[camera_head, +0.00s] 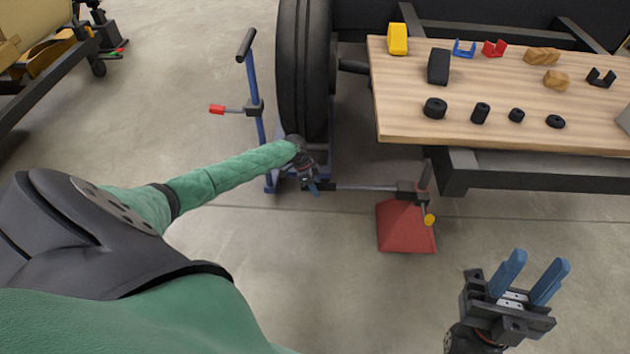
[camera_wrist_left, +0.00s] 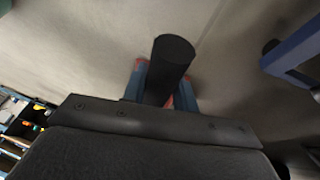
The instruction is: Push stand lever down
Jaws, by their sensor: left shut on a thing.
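In the head view my left gripper (camera_head: 313,187) is low beside the big black tire (camera_head: 302,75). In the left wrist view its blue fingers are shut on a black cylindrical handle (camera_wrist_left: 170,68), which sticks out from between them. A silver rod (camera_head: 365,188) runs from near this gripper to a black block (camera_head: 408,191) on the red stand (camera_head: 405,228). The stand has a yellow knob (camera_head: 429,220). How the handle joins the rod or stand is hidden. My right gripper (camera_head: 537,274) is open and empty at lower right.
A blue upright post (camera_head: 254,85) with a black grip and a red-tipped side handle (camera_head: 217,109) stands left of the tire. A wooden tabletop (camera_head: 480,128) holding small blocks and black rings is at upper right. The floor around the red stand is clear.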

